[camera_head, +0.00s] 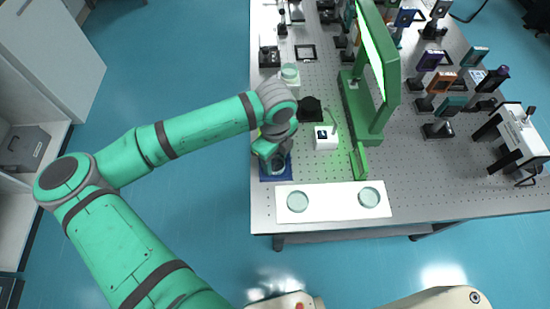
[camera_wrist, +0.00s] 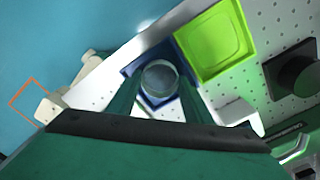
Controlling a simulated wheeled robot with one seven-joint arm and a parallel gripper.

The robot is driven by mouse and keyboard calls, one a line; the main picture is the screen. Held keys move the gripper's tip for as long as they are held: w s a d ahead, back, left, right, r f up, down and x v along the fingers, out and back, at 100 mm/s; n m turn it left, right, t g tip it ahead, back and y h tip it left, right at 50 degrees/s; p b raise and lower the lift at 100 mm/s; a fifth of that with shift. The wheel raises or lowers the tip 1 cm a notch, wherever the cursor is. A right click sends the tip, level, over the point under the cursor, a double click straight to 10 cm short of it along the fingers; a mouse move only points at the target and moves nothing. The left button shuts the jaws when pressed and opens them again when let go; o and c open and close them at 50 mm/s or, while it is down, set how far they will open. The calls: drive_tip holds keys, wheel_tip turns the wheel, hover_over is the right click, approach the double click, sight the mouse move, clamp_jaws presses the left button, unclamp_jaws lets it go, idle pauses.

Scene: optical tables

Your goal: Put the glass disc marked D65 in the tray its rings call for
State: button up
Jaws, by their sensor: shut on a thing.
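My gripper (camera_head: 276,160) is shut on a clear round glass disc (camera_wrist: 160,78), which sits between the fingertips in the wrist view. No marking or rings can be read on it. The disc is over a blue tray (camera_head: 288,176) near the table's left edge; the tray also shows beneath the fingers in the wrist view (camera_wrist: 158,50). Whether the disc touches the tray floor I cannot tell. A yellow-green tray (camera_wrist: 215,45) lies beside the blue one. Two other glass discs lie on the white mat, one left (camera_head: 297,201) and one right (camera_head: 369,197).
The white mat (camera_head: 333,201) lies along the table's front edge. A small white device with a screen (camera_head: 326,138) stands right of my gripper. A tall green frame with a lit panel (camera_head: 375,70) stands behind it. Another greenish round piece (camera_head: 289,72) stands farther back.

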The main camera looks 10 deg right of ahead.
sight(275, 163)
drive_tip(key=shift+f, duration=0.1)
drive_tip(key=o, duration=1)
wheel_tip(275, 163, up, 12)
drive_tip(key=shift+r, duration=0.15)
idle(0.4)
